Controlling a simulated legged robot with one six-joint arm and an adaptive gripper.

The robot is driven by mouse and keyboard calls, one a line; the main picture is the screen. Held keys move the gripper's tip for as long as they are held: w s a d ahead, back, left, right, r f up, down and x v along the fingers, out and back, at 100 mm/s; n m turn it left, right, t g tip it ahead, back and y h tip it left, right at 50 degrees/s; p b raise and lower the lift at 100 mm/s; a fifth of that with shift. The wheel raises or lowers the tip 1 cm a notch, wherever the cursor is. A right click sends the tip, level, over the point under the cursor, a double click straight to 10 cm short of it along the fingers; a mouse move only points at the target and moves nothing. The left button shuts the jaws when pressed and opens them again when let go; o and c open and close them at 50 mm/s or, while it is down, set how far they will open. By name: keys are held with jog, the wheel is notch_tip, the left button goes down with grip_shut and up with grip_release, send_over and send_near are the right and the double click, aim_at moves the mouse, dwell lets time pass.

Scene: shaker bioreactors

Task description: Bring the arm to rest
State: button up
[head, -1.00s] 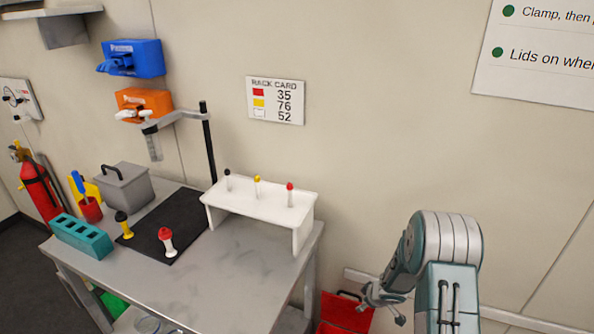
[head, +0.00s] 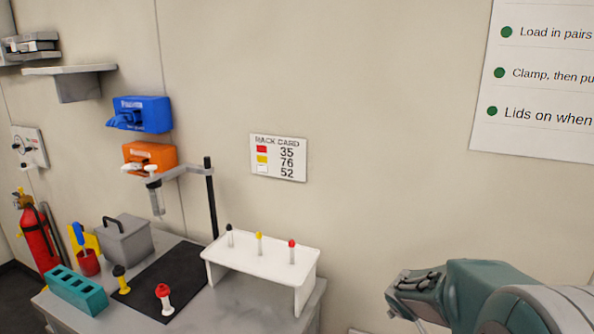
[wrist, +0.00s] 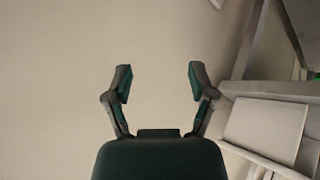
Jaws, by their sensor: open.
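My gripper shows in the wrist view (wrist: 158,82) with its two fingers spread apart and nothing between them. Behind the fingers is a plain pale wall or panel. In the head view my arm is at the lower right, folded, to the right of the bench and clear of it. The fingertips cannot be made out well in the head view.
A grey bench (head: 235,310) at the left holds a white rack (head: 262,258) with several capped pieces, a black mat (head: 165,276), a teal block (head: 76,290) and a grey box (head: 126,242). A dark stand (head: 211,200) rises behind.

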jog(key=s+a+r+m+y, duration=0.1)
jog(key=s+a+r, duration=0.2)
jog(key=s, duration=0.6)
jog(key=s+a+r+m+g+y, duration=0.1)
jog(key=s+a+r, duration=0.2)
jog(key=s, duration=0.6)
jog(key=s+a+r+m+y, duration=0.1)
jog(key=s+a+r+m, duration=0.1)
jog(key=s+r, duration=0.3)
jog(key=s+a, duration=0.1)
jog(key=s, duration=0.3)
jog(key=shift+s+a+r+g, duration=0.15)
jog(key=shift+s+r+g, duration=0.05)
jog(key=shift+s+g, duration=0.1)
